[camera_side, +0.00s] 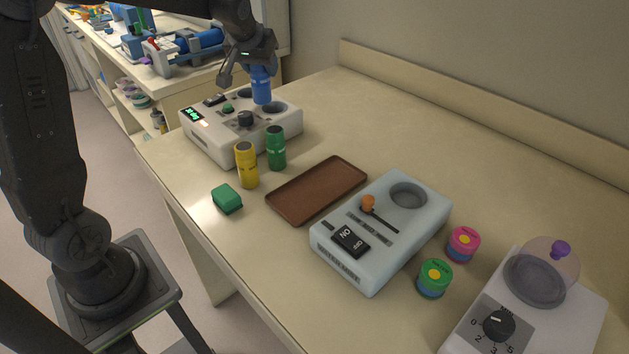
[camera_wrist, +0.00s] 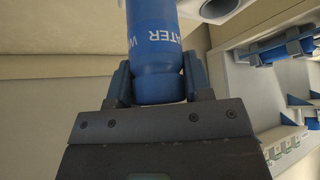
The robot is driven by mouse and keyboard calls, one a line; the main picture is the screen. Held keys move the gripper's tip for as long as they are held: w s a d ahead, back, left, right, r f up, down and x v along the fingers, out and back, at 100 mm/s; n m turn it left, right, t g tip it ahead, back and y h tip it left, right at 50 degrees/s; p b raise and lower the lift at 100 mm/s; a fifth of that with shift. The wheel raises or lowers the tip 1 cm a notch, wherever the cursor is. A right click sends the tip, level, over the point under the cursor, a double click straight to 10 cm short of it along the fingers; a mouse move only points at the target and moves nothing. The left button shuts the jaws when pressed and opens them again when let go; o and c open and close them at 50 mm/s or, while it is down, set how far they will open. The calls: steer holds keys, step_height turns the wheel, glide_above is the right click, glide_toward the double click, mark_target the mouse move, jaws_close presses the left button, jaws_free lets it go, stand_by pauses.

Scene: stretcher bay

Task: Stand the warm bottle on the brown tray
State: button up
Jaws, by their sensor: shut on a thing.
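My gripper (camera_side: 256,66) is shut on a blue bottle (camera_side: 262,88) at the back left, over the white two-well warmer (camera_side: 210,137). In the wrist view my gripper (camera_wrist: 158,75) has its jaws on either side of the blue bottle (camera_wrist: 153,40), whose label reads "WATER". The bottle looks upright. Its base shows between the two wells; I cannot tell how far above the warmer it is. The brown tray (camera_side: 318,188) lies flat and empty on the table, in front and to the right of the warmer.
A yellow bottle (camera_side: 247,166) and a green bottle (camera_side: 276,149) stand between warmer and tray. A green block (camera_side: 227,198) lies near the front edge. A pale blue device (camera_side: 385,235) stands right of the tray, with two small jars (camera_side: 433,279) beyond it.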

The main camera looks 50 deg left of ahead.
steer(key=s+d+f+m+h, duration=0.1)
steer(key=d+m, duration=0.2)
steer(key=d, duration=0.7)
steer(key=d+f+m+h, duration=0.1)
steer(key=d+m+h, duration=0.1)
steer(key=d, duration=0.8)
steer(key=shift+t, duration=0.4)
steer(key=shift+s+d+f, duration=0.1)
steer(key=shift+d+f, duration=0.1)
steer(key=shift+f, duration=1.55)
steer(key=shift+s+d+f, duration=0.1)
steer(key=shift+d+f, duration=0.15)
steer(key=shift+f, duration=1.5)
steer(key=shift+s+d+f, duration=0.1)
steer(key=shift+d+f, duration=0.1)
steer(key=shift+f, duration=1.55)
steer(key=o, duration=1.1)
steer(key=shift+f, duration=0.15)
